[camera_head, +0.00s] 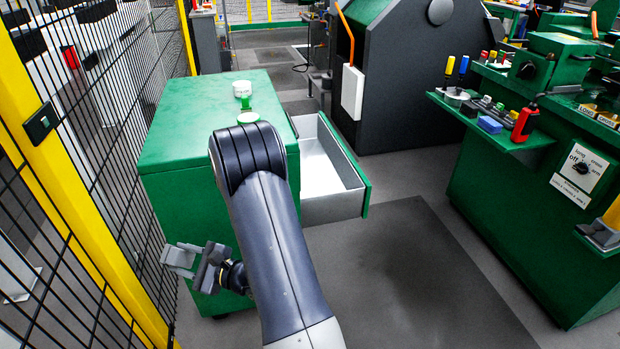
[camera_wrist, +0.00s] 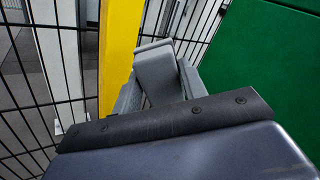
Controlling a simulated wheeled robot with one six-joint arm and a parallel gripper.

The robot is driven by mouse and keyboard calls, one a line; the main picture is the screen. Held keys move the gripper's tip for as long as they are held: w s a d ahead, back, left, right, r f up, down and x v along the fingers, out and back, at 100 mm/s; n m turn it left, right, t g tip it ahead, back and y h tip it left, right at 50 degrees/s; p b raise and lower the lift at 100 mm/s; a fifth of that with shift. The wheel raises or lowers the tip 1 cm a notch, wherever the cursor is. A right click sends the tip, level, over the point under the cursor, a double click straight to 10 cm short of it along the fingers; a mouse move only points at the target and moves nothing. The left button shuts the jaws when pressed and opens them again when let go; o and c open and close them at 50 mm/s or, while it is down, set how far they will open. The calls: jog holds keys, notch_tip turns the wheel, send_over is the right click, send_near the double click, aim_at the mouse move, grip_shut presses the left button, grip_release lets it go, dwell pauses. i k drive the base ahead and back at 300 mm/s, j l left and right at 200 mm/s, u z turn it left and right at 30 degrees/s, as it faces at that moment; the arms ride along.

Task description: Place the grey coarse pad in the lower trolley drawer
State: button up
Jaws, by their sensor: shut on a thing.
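My gripper (camera_head: 186,258) is shut on the grey coarse pad (camera_head: 178,256), low at the left front of the green trolley (camera_head: 175,140). In the wrist view the pad (camera_wrist: 158,75) shows as a grey block between the fingers, in front of the yellow post and mesh. An open drawer (camera_head: 328,165) sticks out from the trolley's right side. Its pale floor looks empty where I can see it. My arm hides part of the trolley, and I cannot tell from here which drawer level this is. The pad is outside the drawer, on the trolley's other side.
A mesh fence with a yellow post (camera_head: 75,190) stands close left of my gripper. A white round container (camera_head: 242,88) and a green-handled item (camera_head: 246,108) are on the trolley top. A green machine (camera_head: 540,190) stands right. The floor between is clear.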

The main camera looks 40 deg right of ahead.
aim_at(311, 188)
jog(key=l+z, duration=0.1)
jog(key=z, duration=0.3)
jog(key=l+z, duration=0.1)
jog(key=z, duration=0.65)
jog(key=l+z, duration=0.15)
jog(key=z, duration=0.2)
jog(key=i+l+z, duration=0.15)
jog(key=z, duration=0.35)
jog(key=i+z, duration=0.2)
jog(key=z, duration=0.25)
jog(key=i+l+u, duration=0.2)
jog(key=i, duration=0.15)
jog(key=i+u, duration=0.2)
jog(key=i, duration=0.15)
